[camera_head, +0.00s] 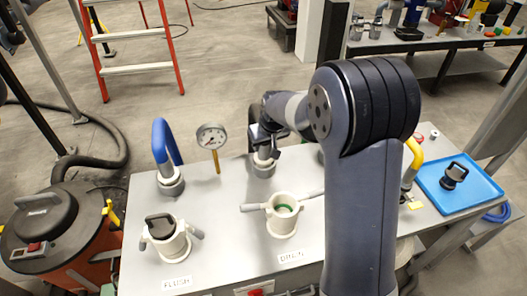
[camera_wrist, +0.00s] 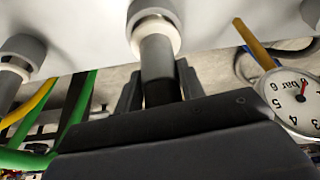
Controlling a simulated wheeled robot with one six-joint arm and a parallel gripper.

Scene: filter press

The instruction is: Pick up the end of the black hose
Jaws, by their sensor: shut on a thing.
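The black hose (camera_wrist: 158,70) has a dark grey end that shows in the wrist view. It sits upright in a pale round collar (camera_wrist: 154,28) on the bench. In the head view its holder (camera_head: 263,167) stands at the back of the bench, right of the gauge. My gripper (camera_wrist: 158,88) is shut on the hose end, with one finger on each side of it. In the head view my gripper (camera_head: 264,143) is small and dark just above the holder, and hides most of the hose.
A blue hose (camera_head: 164,139) stands in a holder to the left. A pressure gauge (camera_head: 211,137) stands between. A yellow hose (camera_head: 413,158) and blue tray (camera_head: 459,190) are right.

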